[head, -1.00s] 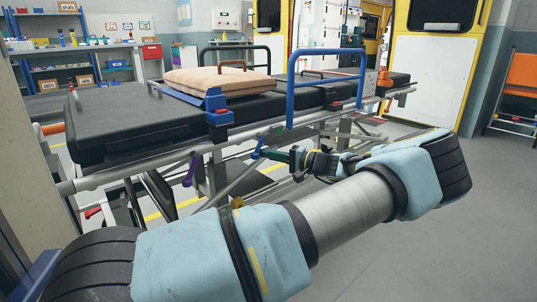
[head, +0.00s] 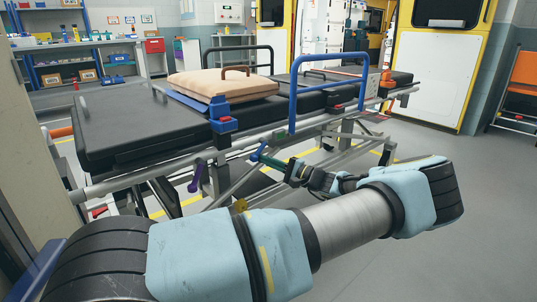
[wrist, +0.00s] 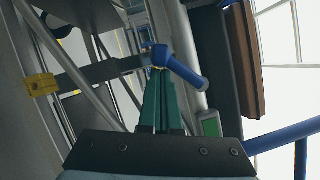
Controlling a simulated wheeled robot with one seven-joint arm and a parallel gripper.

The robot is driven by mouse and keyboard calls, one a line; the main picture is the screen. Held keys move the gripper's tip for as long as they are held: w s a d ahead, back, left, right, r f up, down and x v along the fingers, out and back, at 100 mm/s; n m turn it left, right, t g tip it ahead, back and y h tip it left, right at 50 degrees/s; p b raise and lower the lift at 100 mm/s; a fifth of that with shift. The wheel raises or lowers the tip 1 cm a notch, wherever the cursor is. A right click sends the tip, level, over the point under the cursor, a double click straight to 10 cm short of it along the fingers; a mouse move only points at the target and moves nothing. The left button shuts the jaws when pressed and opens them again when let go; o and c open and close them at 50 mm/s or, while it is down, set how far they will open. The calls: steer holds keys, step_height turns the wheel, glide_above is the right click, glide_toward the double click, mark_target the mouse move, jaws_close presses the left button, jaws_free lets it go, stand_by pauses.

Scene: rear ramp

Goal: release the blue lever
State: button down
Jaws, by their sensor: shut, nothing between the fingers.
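The blue lever (head: 257,152) sits under the near side rail of the stretcher (head: 110,140). In the wrist view the blue lever (wrist: 184,68) slants down to the right from its rounded pivot end. My gripper (head: 266,157) reaches it from the right in the head view. In the wrist view my gripper's green fingers (wrist: 160,74) are shut together and empty, with their tips right at the lever's underside. I cannot tell whether they touch it.
A purple lever (head: 195,178) hangs from the frame to the left, and a yellow knob (head: 240,205) is lower. A blue guard rail (head: 329,85) stands above the stretcher's near side. The grey floor (head: 400,250) at the right is clear.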

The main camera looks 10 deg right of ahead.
steer(key=m+p, duration=0.1)
steer(key=m, duration=0.1)
steer(key=a+r+m+t+p, duration=0.1)
steer(key=s+m+t+p, duration=0.1)
steer(key=m+p, duration=0.1)
steer(key=shift+a+r+m, duration=0.3)
steer(key=shift+a+r, duration=0.05)
steer(key=shift+a, duration=0.05)
steer(key=shift+s+a+r+m+t+h+p, duration=0.2)
steer(key=shift+m+t+p, duration=0.45)
steer(key=shift+m, duration=0.45)
steer(key=shift+s+a+r+m+t+h+p, duration=0.15)
steer(key=shift+r+m+t+h+p, duration=0.2)
steer(key=shift+m+p, duration=0.65)
steer(key=shift+a+r+m+t+h+p, duration=0.15)
steer(key=shift+m+t+p, duration=0.45)
steer(key=shift+m, duration=0.6)
step_height(320, 180, down, 5)
steer(key=w+d+b, duration=0.1)
steer(key=b, duration=0.3)
steer(key=r+p+v, duration=0.1)
steer(key=v, duration=0.8)
steer(key=shift+d, duration=0.45)
steer(key=shift+s, duration=0.1)
